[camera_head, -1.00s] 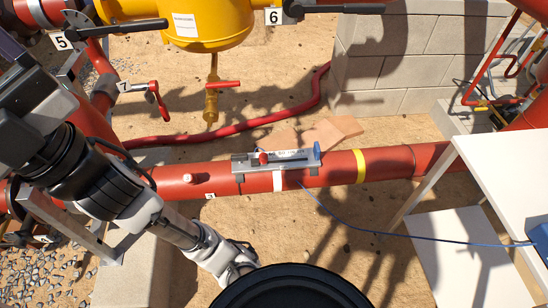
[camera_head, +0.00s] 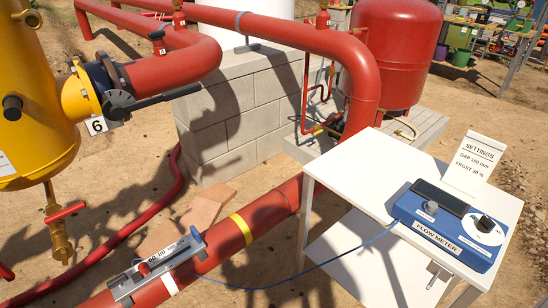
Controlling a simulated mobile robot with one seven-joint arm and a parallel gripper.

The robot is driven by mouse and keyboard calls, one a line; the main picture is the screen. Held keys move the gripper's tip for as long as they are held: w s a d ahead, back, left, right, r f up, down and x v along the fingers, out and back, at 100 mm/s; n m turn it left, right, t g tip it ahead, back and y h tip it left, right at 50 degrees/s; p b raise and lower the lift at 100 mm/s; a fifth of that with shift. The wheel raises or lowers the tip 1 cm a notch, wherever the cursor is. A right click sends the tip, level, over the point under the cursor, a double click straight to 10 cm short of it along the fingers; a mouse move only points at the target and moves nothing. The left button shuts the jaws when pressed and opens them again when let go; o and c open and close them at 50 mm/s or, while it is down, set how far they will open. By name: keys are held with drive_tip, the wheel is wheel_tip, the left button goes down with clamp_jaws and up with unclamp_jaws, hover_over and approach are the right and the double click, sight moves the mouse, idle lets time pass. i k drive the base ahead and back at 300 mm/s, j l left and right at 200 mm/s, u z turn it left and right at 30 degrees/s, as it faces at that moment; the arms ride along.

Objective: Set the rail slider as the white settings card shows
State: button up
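The white settings card (camera_head: 478,166) stands tilted behind the blue flow meter. It reads "SETTINGS", a gap in mm that looks like 100, and a frost percentage whose digits are too small to be sure of. The rail (camera_head: 125,290) lies along the red pipe (camera_head: 270,212) at lower left, with a printed scale. A small red knob (camera_head: 143,268) sits on it towards its left part, and a blue block (camera_head: 197,236) is at its right end. The exact scale reading is not legible. My gripper is not in view.
The flow meter (camera_head: 455,225), with dials, sits on a white table (camera_head: 345,178). A blue cable (camera_head: 290,285) runs from it to the rail. Block wall (camera_head: 245,112), yellow vessel (camera_head: 35,100) with valves, and red tank (camera_head: 395,55) stand behind. Sandy ground lies between.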

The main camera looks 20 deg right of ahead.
sight(143, 268)
drive_tip(key=z, duration=1.95)
drive_tip(key=k+j+u, duration=0.2)
drive_tip(key=k, duration=0.35)
drive_tip(key=u, duration=1.7)
drive_tip(key=i+j, duration=0.1)
drive_tip(key=i, duration=0.3)
